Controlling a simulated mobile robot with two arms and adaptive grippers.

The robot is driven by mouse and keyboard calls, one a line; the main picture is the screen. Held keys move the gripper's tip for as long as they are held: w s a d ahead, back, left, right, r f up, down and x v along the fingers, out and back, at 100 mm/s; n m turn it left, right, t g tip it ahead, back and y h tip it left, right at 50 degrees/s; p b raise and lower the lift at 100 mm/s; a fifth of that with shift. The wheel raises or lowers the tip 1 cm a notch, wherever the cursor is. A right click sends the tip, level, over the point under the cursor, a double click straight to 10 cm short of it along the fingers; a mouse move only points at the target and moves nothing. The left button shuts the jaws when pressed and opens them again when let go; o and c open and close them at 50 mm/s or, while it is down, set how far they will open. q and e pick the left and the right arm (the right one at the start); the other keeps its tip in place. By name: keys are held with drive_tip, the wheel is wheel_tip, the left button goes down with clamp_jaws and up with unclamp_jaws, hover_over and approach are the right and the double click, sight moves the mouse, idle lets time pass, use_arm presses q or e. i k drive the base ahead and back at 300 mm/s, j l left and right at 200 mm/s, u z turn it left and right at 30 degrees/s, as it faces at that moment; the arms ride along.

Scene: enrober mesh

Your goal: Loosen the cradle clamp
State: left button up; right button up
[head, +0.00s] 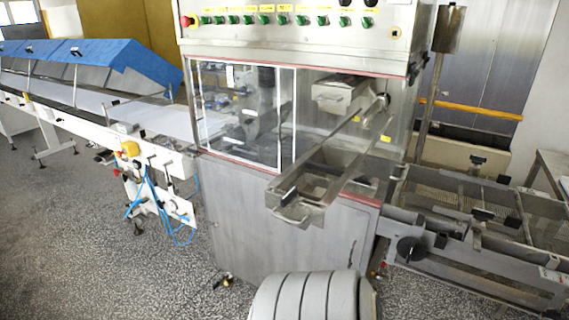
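The enrober (280,195) stands in the middle of the head view, a steel cabinet with clear sliding panels. A long metal cradle (325,151) of two rails sticks out of its open right side, towards me. At its near end is a shallow metal tray with a loop handle (291,215). A black round knob (410,249) sits on the low frame to the right. I cannot tell which part is the cradle clamp.
A conveyor (95,105) with blue covers runs off to the left, with blue hoses near its end. A low frame with wire mesh (458,262) stands at the right. A control panel with green switches (280,20) is above. Speckled floor is open at the lower left.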

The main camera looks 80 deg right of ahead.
sight(289, 198)
drive_tip(key=z, duration=2.5)
